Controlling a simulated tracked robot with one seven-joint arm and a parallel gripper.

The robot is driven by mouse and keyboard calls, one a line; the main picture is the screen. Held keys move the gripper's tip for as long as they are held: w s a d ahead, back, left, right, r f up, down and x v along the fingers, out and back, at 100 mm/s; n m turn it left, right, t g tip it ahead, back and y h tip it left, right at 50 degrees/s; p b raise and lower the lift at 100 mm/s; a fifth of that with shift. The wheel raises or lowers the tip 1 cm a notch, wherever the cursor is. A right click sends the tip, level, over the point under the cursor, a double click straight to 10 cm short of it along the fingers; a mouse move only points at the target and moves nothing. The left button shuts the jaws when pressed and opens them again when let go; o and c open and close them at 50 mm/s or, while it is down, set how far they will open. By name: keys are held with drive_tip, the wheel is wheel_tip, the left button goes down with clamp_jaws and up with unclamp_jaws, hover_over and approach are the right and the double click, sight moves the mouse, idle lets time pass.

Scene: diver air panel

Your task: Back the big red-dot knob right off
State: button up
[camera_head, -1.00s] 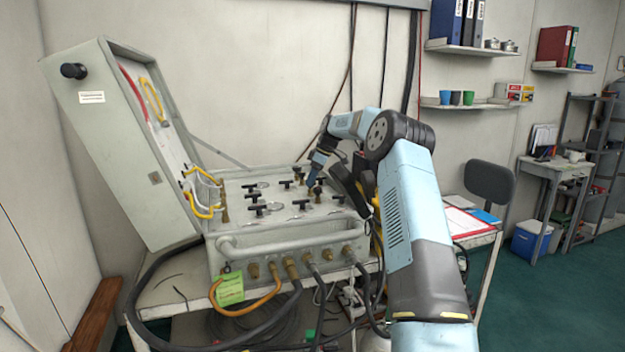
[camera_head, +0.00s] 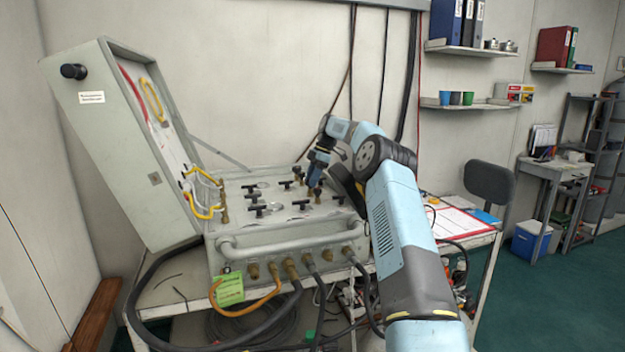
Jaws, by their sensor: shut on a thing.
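The air panel (camera_head: 235,205) is a grey case lying open on a table, with several black T-handled knobs and brass fittings on its top face. My gripper (camera_head: 315,184) is at the back right of the panel face, pointing down, shut on a brass-coloured knob (camera_head: 316,191). The knob is mostly hidden by the gripper, and no red dot can be made out at this size. My blue and black arm comes in from the lower right.
The case lid (camera_head: 120,150) stands open at the left, with yellow and white hoses. Black T-handles (camera_head: 302,203) stand close around my gripper. Hoses hang from the front fittings (camera_head: 290,268). A side table with papers (camera_head: 455,222) is at right.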

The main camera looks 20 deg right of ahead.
sight(308, 180)
drive_tip(key=shift+d+r, duration=0.1)
drive_tip(key=o, duration=1.1)
drive_tip(key=shift+c, duration=0.2)
drive_tip(key=shift+r, duration=1.45)
drive_tip(key=shift+s+r, duration=0.85)
drive_tip(key=shift+r, duration=0.15)
drive_tip(key=s+a+r, duration=0.2)
drive_tip(key=s+r, duration=0.5)
drive_tip(key=s, duration=0.5)
drive_tip(key=shift+r, duration=0.4)
